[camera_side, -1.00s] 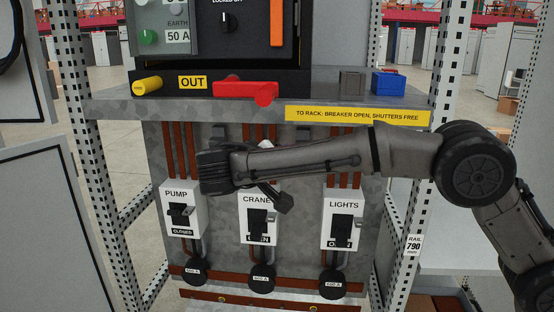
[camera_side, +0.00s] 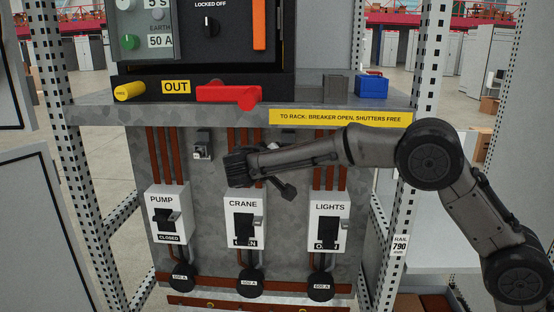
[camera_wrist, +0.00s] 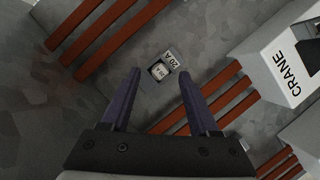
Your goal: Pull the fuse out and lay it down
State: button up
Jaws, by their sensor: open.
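The small fuse (camera_wrist: 159,71), with a pale face, sits in a grey holder marked 20 A on the metal back panel. In the side view the fuse (camera_side: 198,152) is on the panel above and right of the PUMP switch. My gripper (camera_wrist: 159,74) is open and empty. In the wrist view its two dark fingers point toward the fuse, which lies between the fingertips in the picture. In the side view my gripper (camera_side: 236,166) is right of and a little below the fuse, above the CRANE switch. I see no contact with the fuse.
White switch boxes PUMP (camera_side: 168,210), CRANE (camera_side: 245,218) and LIGHTS (camera_side: 329,219) stand along the panel below. Copper bars (camera_side: 167,155) run down the panel.

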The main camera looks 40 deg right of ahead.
jog(key=shift+w+d+f, duration=0.15)
jog(key=shift+w+d, duration=0.05)
jog(key=shift+d, duration=0.2)
grip_shut()
jog(key=c, duration=0.6)
grip_release()
jog(key=shift+c, duration=0.2)
grip_shut()
jog(key=shift+s+a, duration=0.65)
dwell(2.4)
jog(key=shift+s+a, duration=0.25)
jog(key=shift+a, duration=0.05)
jog(key=shift+s+a, duration=0.45)
jog(key=shift+s, duration=0.05)
